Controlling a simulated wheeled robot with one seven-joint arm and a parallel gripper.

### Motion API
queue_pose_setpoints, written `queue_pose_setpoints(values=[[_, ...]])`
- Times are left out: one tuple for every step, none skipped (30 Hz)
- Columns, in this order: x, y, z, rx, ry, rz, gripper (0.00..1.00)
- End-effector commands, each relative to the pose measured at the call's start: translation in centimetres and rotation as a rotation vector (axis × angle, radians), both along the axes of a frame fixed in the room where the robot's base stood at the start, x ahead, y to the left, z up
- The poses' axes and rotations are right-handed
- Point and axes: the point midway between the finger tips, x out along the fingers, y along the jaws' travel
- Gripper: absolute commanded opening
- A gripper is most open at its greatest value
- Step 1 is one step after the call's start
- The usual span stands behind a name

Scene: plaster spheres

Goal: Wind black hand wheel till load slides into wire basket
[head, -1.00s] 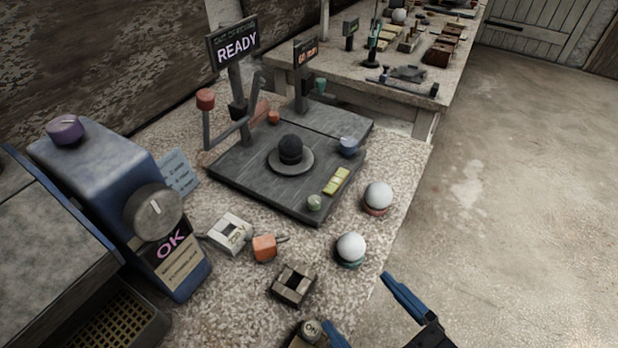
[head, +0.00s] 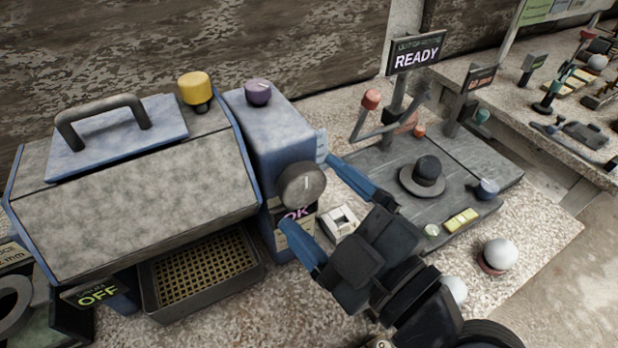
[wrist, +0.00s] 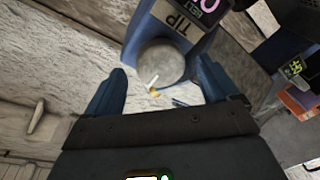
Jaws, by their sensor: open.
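The wire basket (head: 245,283), a dark tray with a yellowish mesh floor, sits below the grey hooded machine and looks empty. No load shows.
The blue box (head: 270,122) carries a purple knob (head: 258,92) and an "OK" display. A white block (head: 340,221) lies close to my fingers. A dark platform (head: 373,177) with a "READY" sign stands to the right.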

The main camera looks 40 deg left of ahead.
Motion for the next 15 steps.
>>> queue_pose_setpoints(values=[[0.2,0.7,0.3,0.000,-0.001,0.001,0.88],[0.3,1.0,0.3,0.000,0.000,0.000,0.88],[0.4,1.4,0.2,-0.001,0.000,0.001,0.88],[0.5,1.7,0.2,-0.001,0.000,0.001,0.88],[0.5,1.9,0.2,-0.001,0.000,0.001,0.88],[0.6,2.2,0.1,0.000,0.001,0.000,0.88],[0.6,2.3,0.1,0.000,0.001,-0.001,0.88],[0.7,2.4,0.1,0.000,0.000,-0.001,0.88],[0.7,2.5,0.1,0.000,0.000,-0.001,0.88],[0.7,2.5,0.0,0.000,0.000,-0.001,0.88],[0.7,2.6,0.0,0.000,0.000,-0.001,0.88],[0.7,2.6,0.0,0.000,0.000,-0.001,0.88],[0.7,2.6,0.0,0.000,0.000,-0.001,0.88],[0.7,2.5,0.0,0.001,0.000,-0.002,0.88],[0.7,2.5,0.0,0.001,0.000,-0.002,0.88]])
